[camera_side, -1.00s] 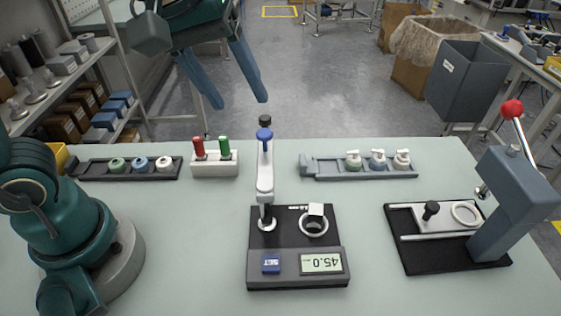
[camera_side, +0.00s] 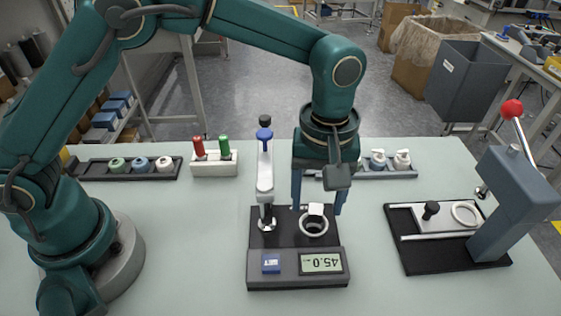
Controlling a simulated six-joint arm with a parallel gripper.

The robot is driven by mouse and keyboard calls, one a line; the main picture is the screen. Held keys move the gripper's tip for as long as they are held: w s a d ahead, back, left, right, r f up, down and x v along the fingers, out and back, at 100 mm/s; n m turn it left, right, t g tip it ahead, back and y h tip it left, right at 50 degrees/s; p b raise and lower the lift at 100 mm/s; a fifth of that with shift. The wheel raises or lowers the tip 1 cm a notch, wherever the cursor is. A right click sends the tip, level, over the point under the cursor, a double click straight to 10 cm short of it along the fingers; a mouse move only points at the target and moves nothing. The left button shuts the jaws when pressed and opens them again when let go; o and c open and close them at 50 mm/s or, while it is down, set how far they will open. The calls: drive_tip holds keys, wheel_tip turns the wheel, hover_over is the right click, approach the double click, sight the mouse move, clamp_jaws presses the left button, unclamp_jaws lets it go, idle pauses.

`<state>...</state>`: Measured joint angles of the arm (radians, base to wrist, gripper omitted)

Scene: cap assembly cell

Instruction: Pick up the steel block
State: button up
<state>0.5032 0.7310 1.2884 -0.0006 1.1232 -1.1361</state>
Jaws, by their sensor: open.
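The steel block (camera_side: 316,209) is a small pale cube at the far side of a white ring (camera_side: 313,229) on the black gauge (camera_side: 255,283). My gripper (camera_side: 317,210) points down above the back of the gauge. Its two blue fingers are apart and empty, one on each side of the block in the picture. I cannot tell whether either finger touches the block. The gauge display reads 45.0, upside down from this side.
A toggle clamp with a blue knob (camera_side: 264,134) stands close to the left of my gripper. A press with a red ball lever (camera_side: 512,109) is at right. Racks of caps stand along the back, with a white holder (camera_side: 214,163) of red and green pens. The front table is clear.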

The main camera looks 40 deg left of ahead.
sight(316, 208)
drive_tip(key=shift+f, duration=1.55)
clamp_jaws()
drive_tip(key=shift+r, duration=0.15)
